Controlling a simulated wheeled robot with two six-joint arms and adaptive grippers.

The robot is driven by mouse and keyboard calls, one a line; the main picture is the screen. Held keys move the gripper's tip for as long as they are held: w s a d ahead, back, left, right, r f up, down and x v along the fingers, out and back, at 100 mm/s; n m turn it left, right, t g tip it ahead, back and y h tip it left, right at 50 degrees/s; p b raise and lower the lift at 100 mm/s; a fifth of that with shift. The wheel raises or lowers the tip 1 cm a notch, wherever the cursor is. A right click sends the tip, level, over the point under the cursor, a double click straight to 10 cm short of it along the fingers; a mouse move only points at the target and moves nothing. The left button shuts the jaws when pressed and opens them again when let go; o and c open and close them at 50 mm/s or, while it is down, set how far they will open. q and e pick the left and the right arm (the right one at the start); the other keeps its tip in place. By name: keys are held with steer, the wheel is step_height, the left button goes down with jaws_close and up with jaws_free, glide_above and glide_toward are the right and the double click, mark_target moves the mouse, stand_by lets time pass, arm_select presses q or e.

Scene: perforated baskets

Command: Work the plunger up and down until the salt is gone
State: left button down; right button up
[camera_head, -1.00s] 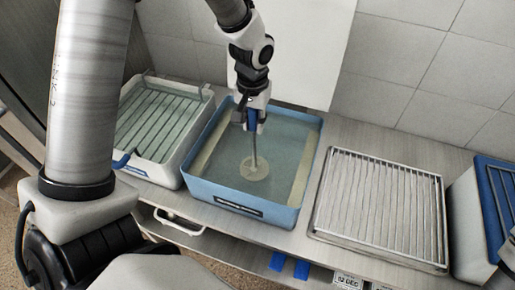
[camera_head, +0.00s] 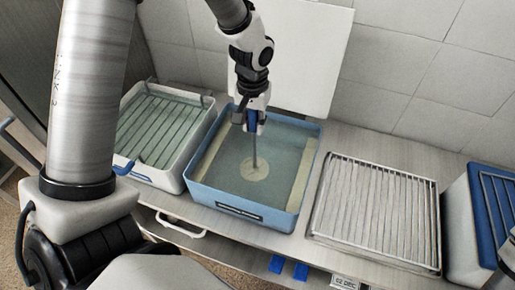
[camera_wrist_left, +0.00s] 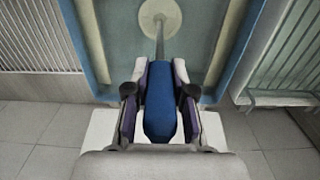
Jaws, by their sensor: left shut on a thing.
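The plunger has a blue handle (camera_wrist_left: 160,103), a thin grey rod (camera_head: 254,150) and a pale round disc (camera_head: 255,169). My left gripper (camera_head: 250,118) is shut on the blue handle above the blue tub (camera_head: 240,208). In the left wrist view both fingers of the left gripper (camera_wrist_left: 160,100) press the handle's sides. The rod runs down into the tub, and the disc sits below the surface of the clear liquid (camera_head: 275,150). The disc also shows in the left wrist view (camera_wrist_left: 159,14). I cannot make out salt grains. My right gripper is not in view.
A white basin with a slatted rack (camera_head: 160,125) stands left of the tub. A wire rack (camera_head: 375,210) lies on the counter to the right. A blue-and-white box (camera_head: 475,220) stands at the far right. A white panel (camera_head: 300,50) is behind the tub.

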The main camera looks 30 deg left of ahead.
arm_select(q)
steer(key=shift+r+p, duration=0.6)
steer(key=shift+r, duration=1.95)
steer(key=shift+r, duration=3.05)
